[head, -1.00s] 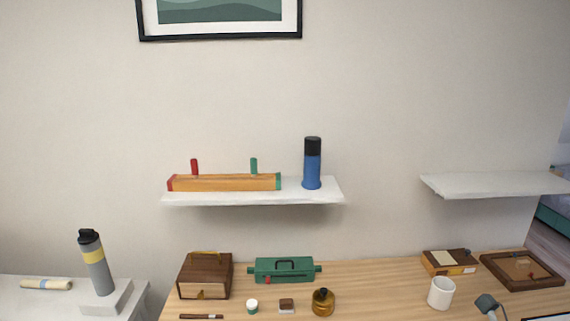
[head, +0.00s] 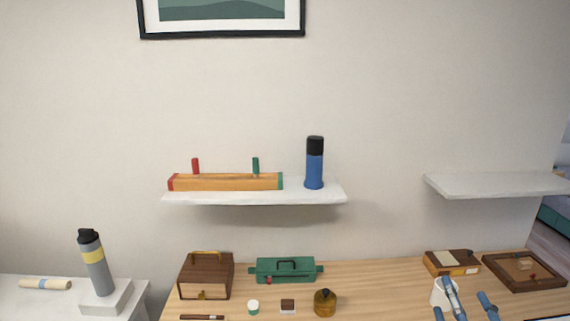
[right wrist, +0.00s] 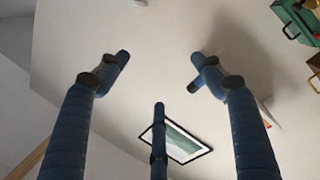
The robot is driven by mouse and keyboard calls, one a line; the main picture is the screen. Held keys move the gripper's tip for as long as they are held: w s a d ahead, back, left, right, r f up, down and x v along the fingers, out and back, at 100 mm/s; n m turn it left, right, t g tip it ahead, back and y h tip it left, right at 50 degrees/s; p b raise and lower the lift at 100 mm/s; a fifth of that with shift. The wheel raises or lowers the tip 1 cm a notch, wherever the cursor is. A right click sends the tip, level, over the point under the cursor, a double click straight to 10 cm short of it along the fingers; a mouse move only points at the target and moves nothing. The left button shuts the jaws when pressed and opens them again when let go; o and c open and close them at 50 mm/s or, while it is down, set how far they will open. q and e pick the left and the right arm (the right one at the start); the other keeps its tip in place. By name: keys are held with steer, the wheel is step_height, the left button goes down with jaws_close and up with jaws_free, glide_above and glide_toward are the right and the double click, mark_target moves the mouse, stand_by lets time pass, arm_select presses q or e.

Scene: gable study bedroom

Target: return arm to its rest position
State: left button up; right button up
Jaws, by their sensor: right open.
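My right gripper (head: 462,298) shows at the lower right of the head view, low over the desk, with its blue fingers spread. One finger overlaps the white mug (head: 437,293) in the picture; I cannot tell from this whether they touch. In the right wrist view the three blue fingers of the right gripper (right wrist: 160,62) stand apart with nothing between them. Most of the right arm is below the head picture. My left gripper is not in view.
The wooden desk (head: 375,285) holds a green toolbox (head: 286,270), a wooden drawer box (head: 206,276) and a brown tray (head: 523,271). The left wall shelf (head: 255,197) bears a blue bottle (head: 314,165). The right shelf (head: 495,185) is empty. A framed picture (right wrist: 180,140) hangs on the wall.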

steer(key=s+f+m+g, duration=0.4)
steer(key=f, duration=0.5)
steer(key=s+f+m+g, duration=0.3)
steer(key=s+f+g, duration=0.1)
steer(key=f, duration=0.5)
steer(key=s+a+f+m+g+y, duration=0.25)
steer(key=s+a+f+g, duration=0.45)
steer(key=s+a+f, duration=0.6)
step_height(320, 180, down, 28)
steer(key=s+d+g+b, duration=0.1)
steer(key=s+b, duration=0.1)
steer(key=b, duration=0.3)
arm_select(q)
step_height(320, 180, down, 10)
steer(key=b, duration=0.5)
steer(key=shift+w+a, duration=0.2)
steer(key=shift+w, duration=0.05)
arm_select(e)
steer(key=s+d+f+g, duration=0.1)
steer(key=s+f, duration=0.8)
steer(key=f, duration=0.2)
steer(key=s+d+f, duration=0.2)
steer(key=s+f, duration=0.7)
steer(key=f, duration=0.3)
steer(key=shift+s+n+g, duration=0.2)
steer(key=shift+n+g, duration=0.15)
steer(key=shift+g, duration=0.05)
